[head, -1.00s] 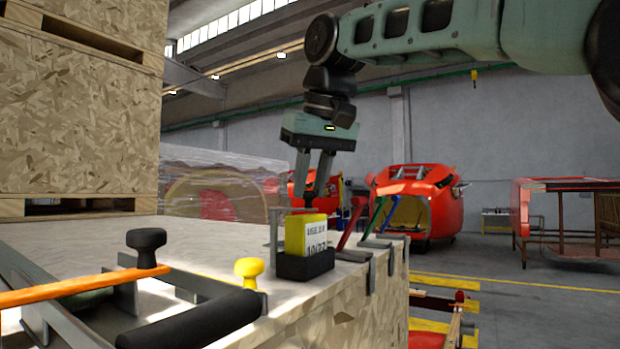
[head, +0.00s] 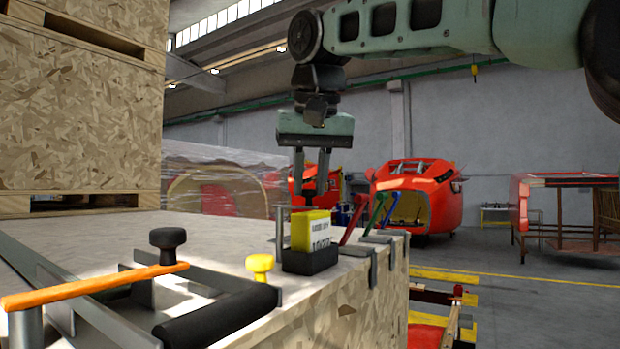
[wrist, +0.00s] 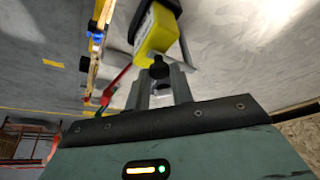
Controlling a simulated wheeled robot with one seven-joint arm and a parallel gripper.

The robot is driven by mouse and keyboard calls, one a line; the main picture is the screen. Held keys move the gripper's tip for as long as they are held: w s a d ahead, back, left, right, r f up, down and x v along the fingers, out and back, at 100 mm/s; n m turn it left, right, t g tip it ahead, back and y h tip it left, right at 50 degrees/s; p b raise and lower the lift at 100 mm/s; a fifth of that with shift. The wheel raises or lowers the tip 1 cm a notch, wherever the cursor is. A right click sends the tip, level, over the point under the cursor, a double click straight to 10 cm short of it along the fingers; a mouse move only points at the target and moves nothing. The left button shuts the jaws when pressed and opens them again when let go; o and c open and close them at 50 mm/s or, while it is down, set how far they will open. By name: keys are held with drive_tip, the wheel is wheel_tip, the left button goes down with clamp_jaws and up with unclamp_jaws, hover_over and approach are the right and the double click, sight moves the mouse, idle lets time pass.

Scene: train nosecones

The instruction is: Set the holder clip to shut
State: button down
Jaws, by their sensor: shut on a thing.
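A yellow block with a white printed label (head: 320,234) stands upright in a black holder (head: 310,262) near the edge of the crate top. A thin grey metal frame (head: 279,228) rises beside it. My gripper (head: 310,196) points down just above the yellow block. Its fingers are closed on a small black knob, which shows between the fingertips in the wrist view (wrist: 159,68). The yellow block also shows just beyond the knob there (wrist: 155,32). The knob seems to belong to the holder clip, but its joint and the clip's exact position are hidden.
Red, green and blue levers (head: 376,212) stand right of the holder on the crate edge. In front are a yellow knob (head: 260,265), an orange bar with a black knob (head: 168,245) and a black handle (head: 220,316). Stacked wooden crates (head: 80,110) rise at left.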

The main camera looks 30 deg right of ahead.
drive_tip(key=c, duration=1.2)
unclamp_jaws()
drive_tip(key=shift+c, duration=0.2)
drive_tip(key=p+v, duration=0.2)
drive_tip(key=v, duration=1.5)
drive_tip(key=shift+r, duration=0.25)
